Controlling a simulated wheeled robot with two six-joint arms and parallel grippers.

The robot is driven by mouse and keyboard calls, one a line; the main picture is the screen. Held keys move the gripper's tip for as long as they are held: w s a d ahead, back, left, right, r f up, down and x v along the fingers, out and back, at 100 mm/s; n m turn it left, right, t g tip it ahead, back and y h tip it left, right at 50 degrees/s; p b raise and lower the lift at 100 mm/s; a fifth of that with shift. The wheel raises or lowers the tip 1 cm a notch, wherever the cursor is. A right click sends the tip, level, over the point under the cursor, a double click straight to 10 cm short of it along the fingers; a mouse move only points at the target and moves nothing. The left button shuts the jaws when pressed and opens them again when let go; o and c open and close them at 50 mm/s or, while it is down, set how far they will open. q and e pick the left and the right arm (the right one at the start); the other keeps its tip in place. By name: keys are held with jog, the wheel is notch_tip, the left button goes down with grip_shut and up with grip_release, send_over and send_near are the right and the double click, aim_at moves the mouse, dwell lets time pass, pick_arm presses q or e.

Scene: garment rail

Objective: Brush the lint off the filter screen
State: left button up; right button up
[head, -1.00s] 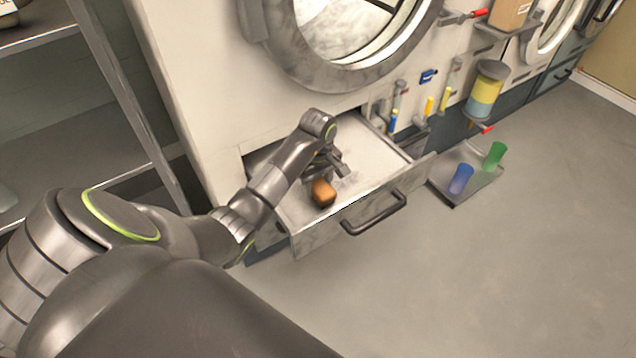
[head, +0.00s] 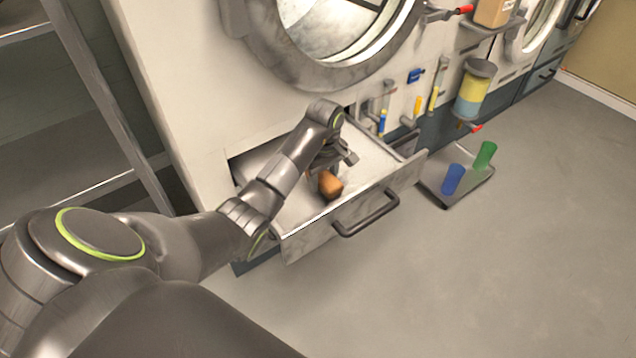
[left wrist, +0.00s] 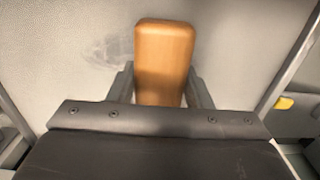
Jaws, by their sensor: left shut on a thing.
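My left gripper (head: 338,160) is inside the open drawer under the round machine door. It is shut on an orange-brown wooden brush (head: 329,185), whose block also shows between the fingers in the left wrist view (left wrist: 163,62). The brush's bristles are hidden. The pale filter screen (head: 368,150) forms the flat surface in the drawer below the brush. In the left wrist view the screen (left wrist: 230,45) carries a faint greyish patch of lint (left wrist: 108,50) just left of the brush. I cannot tell whether the brush touches the screen. My right gripper is not in view.
The drawer front with its dark handle (head: 366,213) stands out from the machine. A grey tray (head: 432,187) with a blue cup (head: 453,179) and a green cup (head: 485,155) is to the right. A shelf rack (head: 88,90) stands left. The floor in front is clear.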

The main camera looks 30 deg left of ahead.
aim_at(350, 173)
pick_arm(q)
jog(key=shift+w+d+f+b, duration=0.1)
jog(key=shift+w+d+b, duration=0.1)
jog(key=shift+w+b, duration=0.25)
jog(key=shift+w+d+b, duration=0.2)
jog(key=shift+w, duration=0.3)
jog(key=shift+w+d+f+b, duration=0.1)
jog(key=shift+w+d+b, duration=0.15)
jog(key=shift+w+b, duration=0.35)
jog(key=shift+w+d+b, duration=0.2)
jog(key=shift+w+b, duration=0.35)
jog(key=shift+w+d+b, duration=0.25)
jog(key=shift+w+b, duration=0.1)
jog(key=shift+w, duration=0.15)
jog(key=w+b, duration=0.2)
jog(key=b, duration=0.1)
jog(key=shift+d+f, duration=0.1)
jog(key=shift+d, duration=0.3)
jog(key=shift+w+d+b, duration=0.25)
jog(key=shift+w+b, duration=0.35)
jog(key=shift+b, duration=0.35)
